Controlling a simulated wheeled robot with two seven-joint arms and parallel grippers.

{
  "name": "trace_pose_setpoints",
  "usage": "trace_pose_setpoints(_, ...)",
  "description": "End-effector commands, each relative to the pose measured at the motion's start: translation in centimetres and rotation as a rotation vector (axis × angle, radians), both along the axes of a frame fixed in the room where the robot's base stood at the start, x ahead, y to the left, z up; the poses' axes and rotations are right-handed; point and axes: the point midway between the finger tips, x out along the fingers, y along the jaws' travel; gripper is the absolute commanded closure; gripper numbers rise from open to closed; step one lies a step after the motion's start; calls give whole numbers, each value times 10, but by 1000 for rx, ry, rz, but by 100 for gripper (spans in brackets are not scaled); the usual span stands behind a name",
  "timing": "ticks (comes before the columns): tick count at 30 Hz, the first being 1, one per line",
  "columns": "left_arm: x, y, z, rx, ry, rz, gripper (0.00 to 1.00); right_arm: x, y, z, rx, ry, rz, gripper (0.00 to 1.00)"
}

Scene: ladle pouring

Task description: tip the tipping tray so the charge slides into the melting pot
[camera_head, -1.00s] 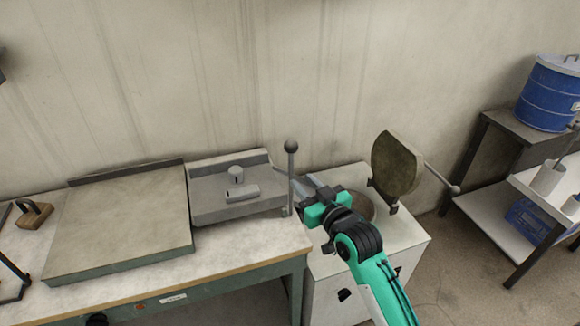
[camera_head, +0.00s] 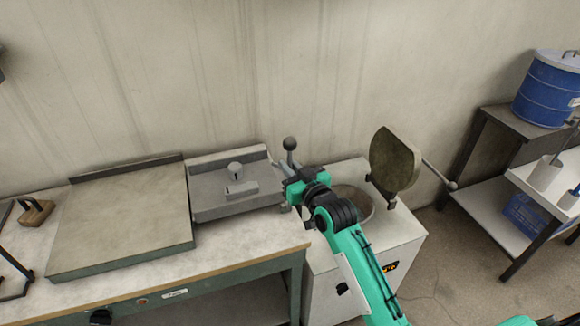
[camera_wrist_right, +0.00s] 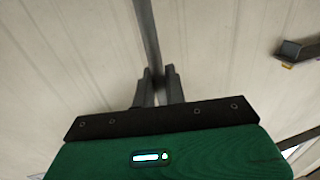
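The tipping tray (camera_head: 212,207) is a grey tray on the bench beside the furnace and looks level. The lever (camera_head: 290,157) with a dark ball knob stands upright at the tray's right end. My right gripper (camera_head: 284,170) is at this lever below the knob. In the right wrist view its fingers (camera_wrist_right: 160,84) are close together on the grey lever rod (camera_wrist_right: 147,35). The melting pot (camera_head: 352,203) is a round opening in the white cabinet, partly hidden by my arm. My left gripper is out of view.
The pot's round lid (camera_head: 394,160) stands open with its handle pointing right. A flat plate (camera_head: 120,220) covers the bench left of the tray. A blue drum (camera_head: 548,92) and a white-topped cart are at the right. The wall is close behind.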

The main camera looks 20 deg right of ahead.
Motion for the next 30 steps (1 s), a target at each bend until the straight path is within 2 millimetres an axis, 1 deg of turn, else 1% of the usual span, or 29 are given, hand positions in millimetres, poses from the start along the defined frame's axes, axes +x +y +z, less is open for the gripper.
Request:
trace_pose_setpoints(8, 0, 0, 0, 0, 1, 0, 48, 0, -1, 0, 4, 1, 0, 100)
trace_pose_setpoints(20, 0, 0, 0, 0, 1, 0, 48, 0, -8, 0, 39, 2, -2, 100)
trace_pose_setpoints(26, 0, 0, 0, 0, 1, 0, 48, 1, -15, -1, 72, 3, -4, 100)
trace_pose_setpoints(30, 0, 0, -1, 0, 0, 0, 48, 1, -24, -2, 119, 4, -4, 100)
